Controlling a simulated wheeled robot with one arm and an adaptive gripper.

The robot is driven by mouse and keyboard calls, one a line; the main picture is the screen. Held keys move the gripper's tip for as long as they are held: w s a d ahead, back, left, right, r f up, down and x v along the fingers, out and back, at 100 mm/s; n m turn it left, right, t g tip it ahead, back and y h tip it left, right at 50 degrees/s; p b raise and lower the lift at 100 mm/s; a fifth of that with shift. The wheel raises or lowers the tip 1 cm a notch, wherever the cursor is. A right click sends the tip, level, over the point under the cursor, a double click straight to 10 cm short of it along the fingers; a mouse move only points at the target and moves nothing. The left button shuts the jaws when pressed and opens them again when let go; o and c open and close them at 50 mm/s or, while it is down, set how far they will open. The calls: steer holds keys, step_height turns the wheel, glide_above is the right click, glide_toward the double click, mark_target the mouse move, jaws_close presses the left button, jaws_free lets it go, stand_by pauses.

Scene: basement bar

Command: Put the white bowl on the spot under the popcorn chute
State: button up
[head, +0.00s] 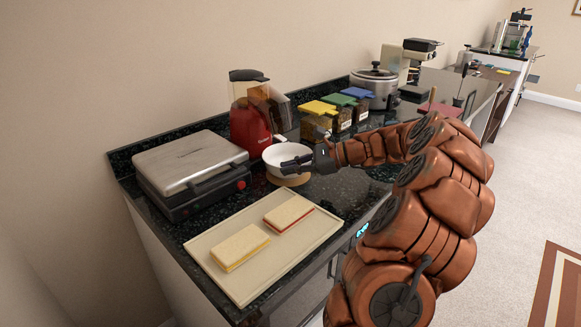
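The white bowl (275,155) is in front of the red popcorn maker (247,128), close to its base, and looks upright. The clear popcorn chute (277,101) reaches out above and behind the bowl. A round tan spot (294,181) shows below the bowl's front edge; whether the bowl touches it, I cannot tell. My gripper (290,165) is at the bowl's front right, its dark fingers across the near rim. The fingers overlap the bowl, so whether they are closed on the rim is unclear.
A sandwich press (190,170) stands to the left. A beige tray (264,240) with two sandwiches lies in front. Jars with yellow, green and blue lids (338,100) and a steel cooker (374,84) stand behind my arm. Dark counter shows right of the tray.

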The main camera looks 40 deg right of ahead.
steer(key=o, duration=0.4)
steer(key=shift+r, duration=0.15)
steer(key=v, duration=1.2)
stand_by(0.5)
